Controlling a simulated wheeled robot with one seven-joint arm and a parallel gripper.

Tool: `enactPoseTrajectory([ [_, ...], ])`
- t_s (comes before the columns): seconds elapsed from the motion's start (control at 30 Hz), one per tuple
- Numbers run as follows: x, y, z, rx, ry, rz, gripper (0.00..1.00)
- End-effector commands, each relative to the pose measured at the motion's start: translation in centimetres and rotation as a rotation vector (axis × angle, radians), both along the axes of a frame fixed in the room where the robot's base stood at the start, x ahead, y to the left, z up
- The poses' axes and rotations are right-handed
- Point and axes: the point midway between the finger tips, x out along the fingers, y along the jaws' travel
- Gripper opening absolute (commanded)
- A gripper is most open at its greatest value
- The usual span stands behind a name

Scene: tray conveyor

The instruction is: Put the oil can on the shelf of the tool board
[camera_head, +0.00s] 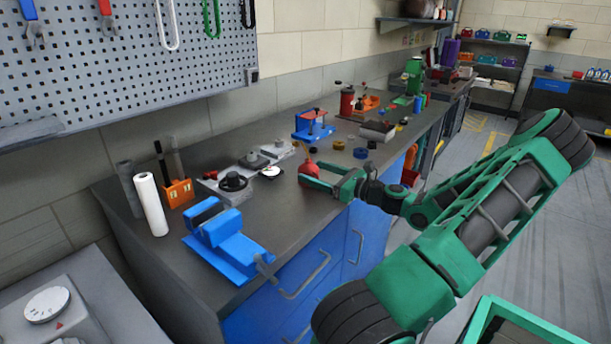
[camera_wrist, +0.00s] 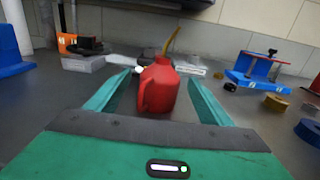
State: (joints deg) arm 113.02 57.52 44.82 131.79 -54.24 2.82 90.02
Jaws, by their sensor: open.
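The oil can (camera_head: 309,168) is red with a thin yellow spout and stands upright on the dark workbench. It also shows in the wrist view (camera_wrist: 159,88), between the two green fingers. My gripper (camera_head: 318,176) is open around the can, with a gap visible on each side. The tool board (camera_head: 130,60) is a perforated grey panel on the wall at the upper left, hung with pliers and coloured hooks. Its shelf (camera_head: 30,133) is a grey ledge along the lower edge, at the far left, partly cut off by the frame.
A blue vise (camera_head: 225,243), a white roll (camera_head: 151,204) and an orange holder (camera_head: 179,192) stand on the bench to the left. A blue stand (camera_head: 313,126) and several small rings are behind the can. Bare bench lies in front of the vise and can.

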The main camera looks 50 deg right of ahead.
Motion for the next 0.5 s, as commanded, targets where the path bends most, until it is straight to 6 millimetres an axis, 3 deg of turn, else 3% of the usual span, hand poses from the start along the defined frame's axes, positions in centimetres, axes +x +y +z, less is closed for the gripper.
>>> enactPoseTrajectory([
  [0.23,3.5,0.5,-0.1,0.000,-0.001,0.003,0.74],
  [0.5,4.1,0.5,-0.1,0.000,0.000,0.001,0.74],
])
